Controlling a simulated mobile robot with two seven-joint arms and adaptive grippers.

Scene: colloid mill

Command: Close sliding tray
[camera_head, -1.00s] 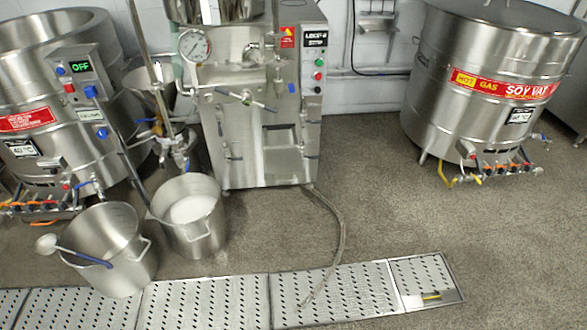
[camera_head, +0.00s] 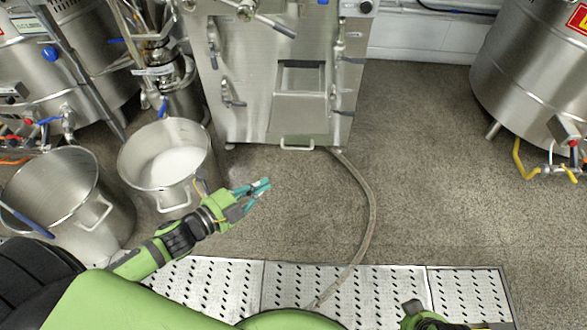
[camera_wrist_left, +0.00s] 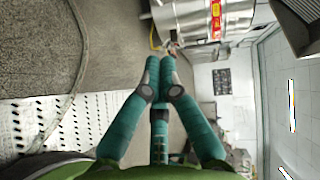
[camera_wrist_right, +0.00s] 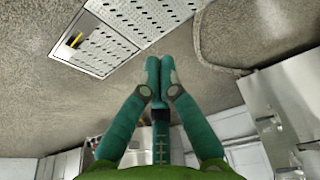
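The sliding tray is low in the front of the steel mill (camera_head: 250,75), where a pale handle (camera_head: 297,146) sticks out at the bottom edge in the head view. How far the tray is out I cannot tell. My left gripper (camera_head: 266,185) is in front of the mill, to the left of and nearer than the handle, apart from it and empty. Its fingertips come together in the left wrist view (camera_wrist_left: 161,68). My right gripper (camera_wrist_right: 159,66) shows only in the right wrist view, with its fingertips together and nothing held.
A pot with white contents (camera_head: 125,155) and an empty pot (camera_head: 35,190) stand left of my left gripper. A hose (camera_head: 370,200) curves over the floor to the floor grate (camera_head: 225,290). A steel vat (camera_head: 535,75) stands at the right. Floor between is clear.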

